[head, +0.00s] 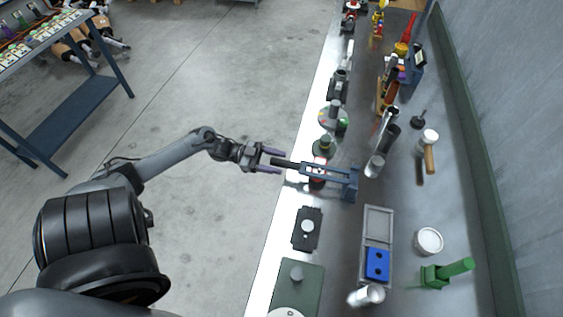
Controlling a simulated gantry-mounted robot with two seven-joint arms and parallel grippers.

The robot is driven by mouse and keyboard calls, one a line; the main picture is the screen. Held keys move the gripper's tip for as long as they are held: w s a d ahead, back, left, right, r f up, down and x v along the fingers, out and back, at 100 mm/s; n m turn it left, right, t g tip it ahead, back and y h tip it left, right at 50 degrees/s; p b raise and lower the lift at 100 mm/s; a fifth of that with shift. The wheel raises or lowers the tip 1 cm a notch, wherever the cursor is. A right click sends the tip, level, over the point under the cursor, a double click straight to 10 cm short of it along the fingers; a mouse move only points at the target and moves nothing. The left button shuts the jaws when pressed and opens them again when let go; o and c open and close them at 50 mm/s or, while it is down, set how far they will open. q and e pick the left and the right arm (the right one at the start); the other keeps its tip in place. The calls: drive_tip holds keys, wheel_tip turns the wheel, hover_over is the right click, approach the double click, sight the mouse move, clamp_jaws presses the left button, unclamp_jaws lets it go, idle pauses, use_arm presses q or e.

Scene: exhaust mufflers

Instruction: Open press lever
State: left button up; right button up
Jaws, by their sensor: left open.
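The press (342,182) is a blue frame on the metal bench, near the bench's left edge. Its dark lever (291,164) sticks out to the left, past the bench edge. My left gripper (280,162) comes in from the left with its purple fingers open. In this view one finger lies above and one below the free end of the lever. I cannot tell whether either finger touches it. A small red part (317,184) shows under the press, partly hidden. My right gripper is not in view.
A dark plate with a round knob (307,227) and a grey tray (378,222) with a blue block (377,264) lie in front of the press.

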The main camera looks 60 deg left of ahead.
use_arm(q)
drive_tip(key=shift+x, duration=1.1)
drive_tip(key=shift+c, duration=0.2)
clamp_jaws()
